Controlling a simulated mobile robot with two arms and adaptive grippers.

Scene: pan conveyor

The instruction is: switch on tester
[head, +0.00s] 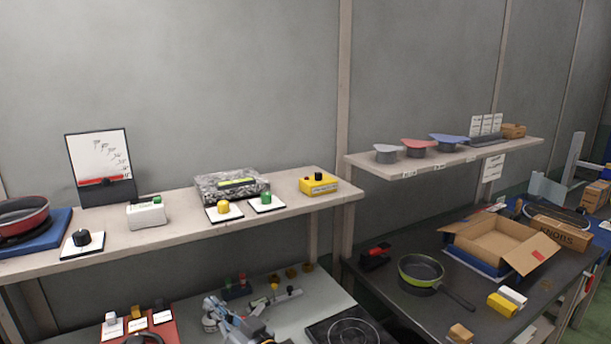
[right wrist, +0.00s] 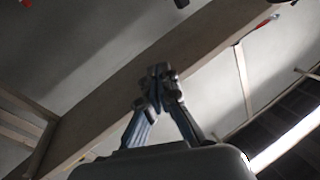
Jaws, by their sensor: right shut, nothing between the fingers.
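No label that I can read names the tester. Candidates on the left upper shelf are a meter board (head: 99,157) with a white face and red strip, a white box (head: 147,215) with a dark green top button, a speckled grey box (head: 205,187) with a yellow-green strip, and a yellow box (head: 319,187) with a dark knob. My right gripper (head: 212,303) is low at the bottom middle, below the shelf and apart from these boxes. In the right wrist view its fingers (right wrist: 157,76) are together and empty. My left gripper is not in view.
The left shelf (head: 180,232) overhangs the lower bench and also carries a red pan (head: 22,215) and knobs on white cards. Below are a hotplate (head: 348,330) and a red knob tray (head: 167,333). Right bench: green-rimmed pan (head: 421,270), open carton (head: 498,242).

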